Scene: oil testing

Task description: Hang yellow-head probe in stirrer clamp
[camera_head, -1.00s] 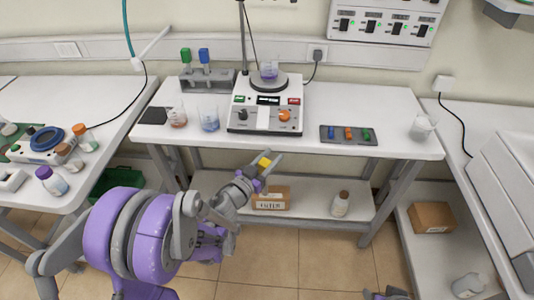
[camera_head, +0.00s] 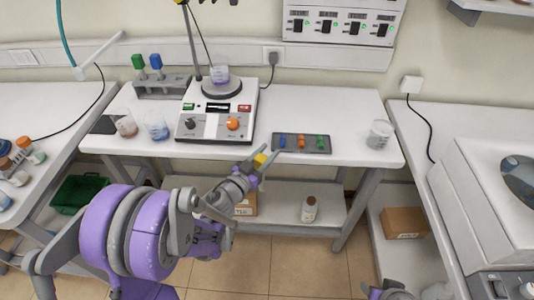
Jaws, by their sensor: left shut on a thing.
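My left gripper (camera_head: 258,167) is shut on the yellow-head probe (camera_head: 261,159), in front of the middle table's front edge. Only the probe's yellow head shows clearly between the fingers; the rest of it cannot be made out. The clamp is at most a dark, yellow-tipped sliver at the top edge. Part of my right gripper (camera_head: 388,290) shows at the bottom edge, its jaws unclear.
On the table are a tray (camera_head: 324,150) with blue, orange and green heads, a rack (camera_head: 174,92) with green- and blue-topped pieces, two beakers at left and an empty beaker (camera_head: 379,134) at right. A bottle (camera_head: 309,209) stands on the shelf below.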

